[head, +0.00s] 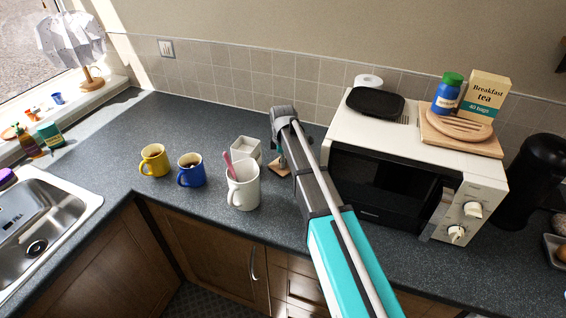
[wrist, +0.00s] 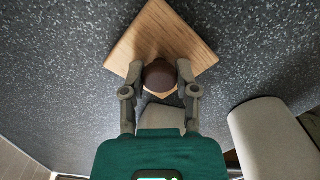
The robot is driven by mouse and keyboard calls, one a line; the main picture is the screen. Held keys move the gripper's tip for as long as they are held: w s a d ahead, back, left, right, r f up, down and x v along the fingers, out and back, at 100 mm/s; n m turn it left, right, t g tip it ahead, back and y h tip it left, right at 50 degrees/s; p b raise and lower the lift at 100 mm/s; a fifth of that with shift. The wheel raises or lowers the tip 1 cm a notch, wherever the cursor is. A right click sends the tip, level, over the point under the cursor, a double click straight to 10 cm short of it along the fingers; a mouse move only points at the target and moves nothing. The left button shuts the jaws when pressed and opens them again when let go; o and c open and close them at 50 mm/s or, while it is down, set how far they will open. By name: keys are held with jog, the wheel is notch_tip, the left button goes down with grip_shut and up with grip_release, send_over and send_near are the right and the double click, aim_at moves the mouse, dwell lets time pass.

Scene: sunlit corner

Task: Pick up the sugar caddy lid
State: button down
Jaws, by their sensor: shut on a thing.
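The sugar caddy lid (wrist: 153,36) is a square wooden plate with a round dark brown knob (wrist: 159,75). In the head view the lid (head: 279,170) shows as a small tan piece on or just above the counter, partly hidden by my arm. My gripper (wrist: 160,78) has its two fingers closed on the knob, one on each side. I cannot tell whether the lid touches the counter. The white square sugar caddy (head: 246,146) stands open just left of the lid in the head view.
A white mug (head: 243,187) with a pink-handled utensil stands in front of the caddy. A blue mug (head: 191,170) and yellow mug (head: 154,160) are further left. The microwave (head: 395,180) stands close on the right. Counter between the mugs and sink (head: 40,215) is clear.

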jog(key=shift+r, duration=0.1)
notch_tip(320, 180, up, 10)
jog(key=p, duration=1)
dwell(0.6)
notch_tip(320, 180, up, 3)
jog(key=p, duration=0.3)
jog(key=shift+r, duration=0.15)
jog(key=shift+a, duration=0.15)
dwell(0.3)
